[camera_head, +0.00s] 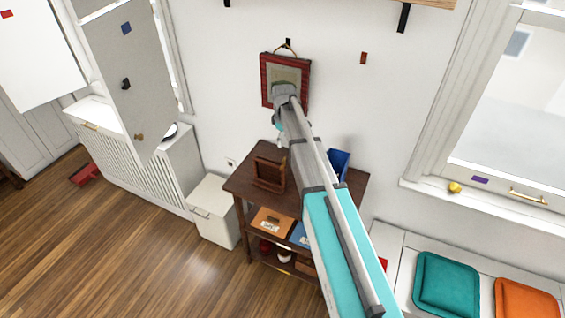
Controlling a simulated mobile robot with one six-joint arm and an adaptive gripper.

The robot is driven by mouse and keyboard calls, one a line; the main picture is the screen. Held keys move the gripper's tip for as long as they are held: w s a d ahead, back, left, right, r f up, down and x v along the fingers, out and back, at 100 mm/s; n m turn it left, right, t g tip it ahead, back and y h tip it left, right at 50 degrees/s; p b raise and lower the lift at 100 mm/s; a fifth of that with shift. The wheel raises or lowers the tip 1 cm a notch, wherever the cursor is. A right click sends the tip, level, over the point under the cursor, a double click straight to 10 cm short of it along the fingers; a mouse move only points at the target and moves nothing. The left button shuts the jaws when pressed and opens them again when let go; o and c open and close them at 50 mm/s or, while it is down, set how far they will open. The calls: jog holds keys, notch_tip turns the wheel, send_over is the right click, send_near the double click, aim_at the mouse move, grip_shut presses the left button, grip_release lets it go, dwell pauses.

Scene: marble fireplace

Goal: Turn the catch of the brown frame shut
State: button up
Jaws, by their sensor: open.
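The brown frame (268,173) stands upright on the dark wooden table (240,188) against the wall. Its catch is too small to make out. My arm reaches up from the lower right. My gripper (280,141) hangs below the wrist, above the brown frame in the picture and apart from it. Its fingers are small here, and it looks open and empty.
A red-framed picture (266,80) hangs on the wall behind my wrist. A blue object (340,160) stands at the table's back right, partly behind my arm. A white bin (215,212) stands left of the table.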

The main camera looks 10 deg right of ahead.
aim_at(283, 163)
jog(key=shift+f+b, duration=4.75)
jog(key=shift+f, duration=0.3)
